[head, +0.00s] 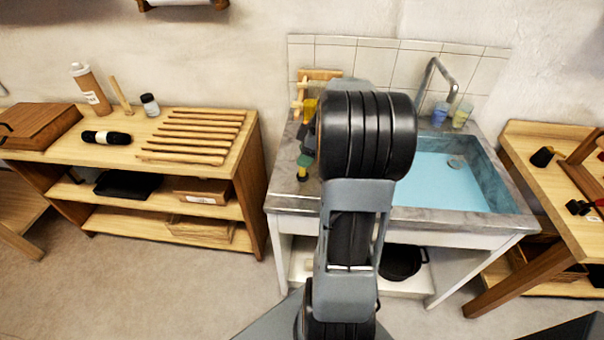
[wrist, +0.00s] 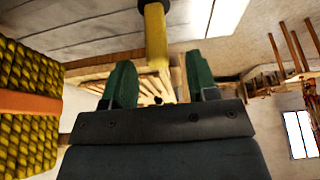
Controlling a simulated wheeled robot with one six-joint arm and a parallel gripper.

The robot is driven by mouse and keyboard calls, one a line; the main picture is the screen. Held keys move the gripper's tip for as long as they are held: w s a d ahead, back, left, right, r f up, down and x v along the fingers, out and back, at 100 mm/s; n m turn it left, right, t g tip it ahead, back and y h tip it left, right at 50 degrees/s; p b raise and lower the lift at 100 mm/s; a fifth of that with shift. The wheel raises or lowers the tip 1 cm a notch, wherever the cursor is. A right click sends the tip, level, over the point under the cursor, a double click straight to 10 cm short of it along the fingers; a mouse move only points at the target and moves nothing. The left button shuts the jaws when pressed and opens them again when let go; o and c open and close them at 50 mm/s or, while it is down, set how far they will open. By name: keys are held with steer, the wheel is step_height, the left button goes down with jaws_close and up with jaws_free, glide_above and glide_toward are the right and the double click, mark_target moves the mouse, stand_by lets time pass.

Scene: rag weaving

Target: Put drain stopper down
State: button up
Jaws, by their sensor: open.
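The sink basin (head: 430,182) holds pale blue water in the head view. A small round grey fitting (head: 456,162) shows at its back right; I cannot tell whether this is the drain stopper or the bare drain. My gripper shows in the wrist view (wrist: 161,82), with its two green fingers apart and no object clearly held between them. A yellow rod-like thing (wrist: 155,35) stands beyond the fingers; whether it touches them is unclear. In the head view my arm hides much of the gripper and the sink's left part.
A curved metal faucet (head: 432,75) and small cups (head: 441,114) stand behind the basin. A wooden rack (head: 320,74) leans at the sink's back left. A wooden shelf table (head: 60,150) with a slatted rack stands left, another table (head: 530,150) right. A yellow-black textured thing (wrist: 25,105) is close at left.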

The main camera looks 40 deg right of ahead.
steer(key=shift+x, duration=2.2)
steer(key=shift+d, duration=0.15)
steer(key=shift+c, duration=0.4)
jaws_close()
